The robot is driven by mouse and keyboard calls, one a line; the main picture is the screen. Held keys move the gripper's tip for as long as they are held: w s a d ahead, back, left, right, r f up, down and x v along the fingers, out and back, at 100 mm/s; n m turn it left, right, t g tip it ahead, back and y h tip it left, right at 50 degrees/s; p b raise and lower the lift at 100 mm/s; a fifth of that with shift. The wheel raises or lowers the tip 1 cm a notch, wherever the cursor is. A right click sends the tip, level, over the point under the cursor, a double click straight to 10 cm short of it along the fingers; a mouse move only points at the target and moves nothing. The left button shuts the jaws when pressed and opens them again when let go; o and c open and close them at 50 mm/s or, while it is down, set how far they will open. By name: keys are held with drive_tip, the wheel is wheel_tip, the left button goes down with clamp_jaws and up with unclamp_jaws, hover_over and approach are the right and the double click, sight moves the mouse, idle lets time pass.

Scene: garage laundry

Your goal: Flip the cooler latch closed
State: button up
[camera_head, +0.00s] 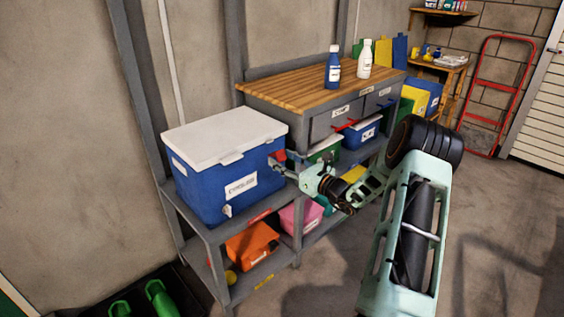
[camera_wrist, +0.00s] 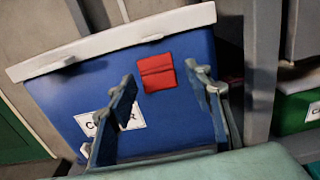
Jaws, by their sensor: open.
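The blue cooler (camera_head: 205,190) with a white lid (camera_head: 222,136) stands on the grey shelf, and the lid sits down on the body. My gripper (camera_head: 281,160) is at the cooler's right side, near a red piece (camera_head: 277,155) just under the lid. In the wrist view this red piece (camera_wrist: 157,72), likely the latch, is a two-part plate on the cooler's wall (camera_wrist: 75,95). My open gripper (camera_wrist: 161,77) has one finger on each side of it in the picture, with nothing between them. I cannot tell whether a fingertip touches the cooler.
A wooden-topped workbench (camera_head: 300,83) with a blue bottle (camera_head: 333,70) and a white bottle (camera_head: 365,62) stands right of the cooler. Orange (camera_head: 250,245) and pink (camera_head: 300,217) bins sit below. A grey shelf post (camera_wrist: 262,70) is close right of my gripper. Floor at right is open.

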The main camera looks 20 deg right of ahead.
drive_tip(key=shift+w+a, duration=0.1)
drive_tip(key=shift+w, duration=0.3)
drive_tip(key=shift+c, duration=0.4)
drive_tip(key=c, duration=1.1)
drive_tip(key=shift+o, duration=0.2)
drive_tip(key=shift+r+p, duration=0.2)
drive_tip(key=shift+p, duration=0.1)
